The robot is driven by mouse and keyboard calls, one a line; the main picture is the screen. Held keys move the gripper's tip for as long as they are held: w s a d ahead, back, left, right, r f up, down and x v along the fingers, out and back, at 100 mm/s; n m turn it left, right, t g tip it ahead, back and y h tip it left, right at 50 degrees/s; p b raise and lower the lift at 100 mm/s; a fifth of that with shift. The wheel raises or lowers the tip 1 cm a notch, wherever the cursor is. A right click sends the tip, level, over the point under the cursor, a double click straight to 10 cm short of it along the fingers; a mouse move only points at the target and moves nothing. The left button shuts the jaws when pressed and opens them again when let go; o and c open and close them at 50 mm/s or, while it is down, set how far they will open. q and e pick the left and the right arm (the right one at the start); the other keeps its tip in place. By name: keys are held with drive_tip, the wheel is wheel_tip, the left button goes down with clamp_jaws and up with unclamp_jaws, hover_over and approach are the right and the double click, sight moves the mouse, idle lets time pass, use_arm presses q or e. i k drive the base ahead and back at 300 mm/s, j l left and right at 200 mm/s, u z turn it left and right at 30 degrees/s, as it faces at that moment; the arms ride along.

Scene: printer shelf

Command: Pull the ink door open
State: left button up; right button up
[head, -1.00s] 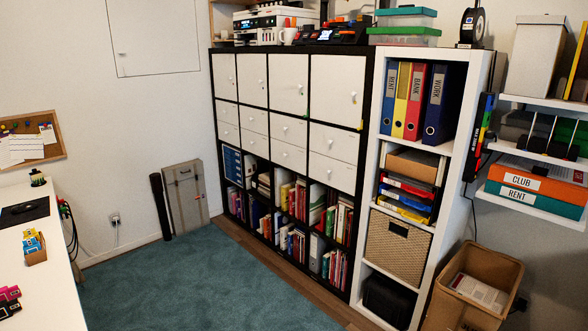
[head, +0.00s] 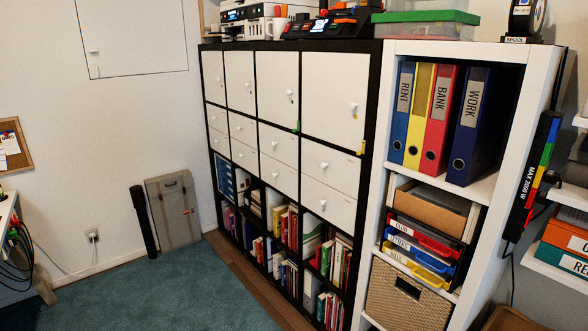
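A black-framed cabinet (head: 378,60) stands against the back wall with a row of white doors along its top, all shut. The widest white door (head: 330,100) is at the right, with a small knob and a small yellow tag by its lower right corner. The white door left of it (head: 277,85) has a green tag at its lower corner. A white and black printer (head: 255,14) stands on top of the cabinet, partly cut by the top edge. I cannot tell which door is the ink door; no ink label is readable. Neither of my grippers is in view.
A white shelf (head: 440,48) with binders, trays and a wicker basket (head: 385,295) stands right of the cabinet. A grey case (head: 175,212) and a black tube (head: 143,220) lean at the left wall. The teal carpet (head: 150,285) before the cabinet is clear.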

sight(256, 28)
drive_tip(key=i+j+u, duration=0.15)
drive_tip(key=i+u, duration=0.35)
drive_tip(key=i+l+u, duration=0.1)
drive_tip(key=i+u, duration=0.4)
drive_tip(key=i, duration=0.2)
drive_tip(key=i+j+z, duration=0.15)
drive_tip(key=i+z, duration=0.35)
drive_tip(key=i+j+z, duration=0.7)
drive_tip(key=z, duration=0.25)
drive_tip(key=j, duration=0.1)
